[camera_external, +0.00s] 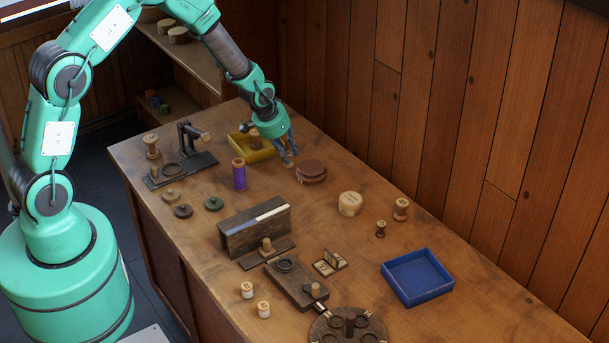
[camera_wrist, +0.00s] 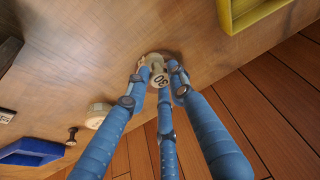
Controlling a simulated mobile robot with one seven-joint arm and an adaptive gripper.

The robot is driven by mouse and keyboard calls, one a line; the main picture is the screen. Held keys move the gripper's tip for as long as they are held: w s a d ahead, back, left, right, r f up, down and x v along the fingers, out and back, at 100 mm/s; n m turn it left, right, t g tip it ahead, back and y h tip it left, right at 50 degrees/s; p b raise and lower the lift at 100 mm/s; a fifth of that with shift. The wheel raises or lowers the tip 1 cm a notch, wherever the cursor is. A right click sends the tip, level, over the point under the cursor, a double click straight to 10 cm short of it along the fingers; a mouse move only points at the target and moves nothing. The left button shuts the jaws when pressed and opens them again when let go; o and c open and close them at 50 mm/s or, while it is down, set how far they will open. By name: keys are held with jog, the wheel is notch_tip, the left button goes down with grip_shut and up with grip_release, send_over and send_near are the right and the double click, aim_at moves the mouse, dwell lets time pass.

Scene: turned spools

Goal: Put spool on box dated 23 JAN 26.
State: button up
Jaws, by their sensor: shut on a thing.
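My gripper (camera_external: 287,155) hangs over the far part of the bench, just left of a round red-brown box (camera_external: 311,170). In the wrist view its blue fingers (camera_wrist: 162,75) are closed around a pale spool (camera_wrist: 159,77) whose end reads "30". The spool is hardly visible in the external view, and its exact height over the bench is unclear. A round cream box (camera_external: 349,203) with small unreadable marking stands to the right; it also shows in the wrist view (camera_wrist: 98,115). I cannot read a date on either box.
A purple spool (camera_external: 239,174) stands to the left. A blue tray (camera_external: 417,276) and small spools (camera_external: 401,209) are to the right. Wooden fixtures (camera_external: 255,230) fill the front middle. The wood-panelled wall borders the bench.

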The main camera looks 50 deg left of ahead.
jog(key=s+d+r+m, duration=0.1)
jog(key=s+d, duration=0.3)
jog(key=d, duration=0.6)
jog(key=s+d+r+m+h, duration=0.1)
jog(key=s+d+r+m, duration=0.1)
jog(key=d, duration=0.8)
jog(key=s+m, duration=0.1)
jog(key=s, duration=0.1)
jog(key=shift+s+r+h, duration=0.25)
jog(key=shift+s+h, duration=0.05)
jog(key=shift+s, duration=0.1)
jog(key=shift+w, duration=0.15)
jog(key=p, duration=0.1)
send_over(349, 199)
jog(key=shift+f, duration=0.75)
jog(key=shift+f, duration=0.1)
jog(key=shift+f, duration=1.65)
jog(key=shift+f, duration=0.25)
jog(key=o, duration=0.7)
jog(key=shift+r, duration=0.1)
jog(key=shift+o, duration=0.2)
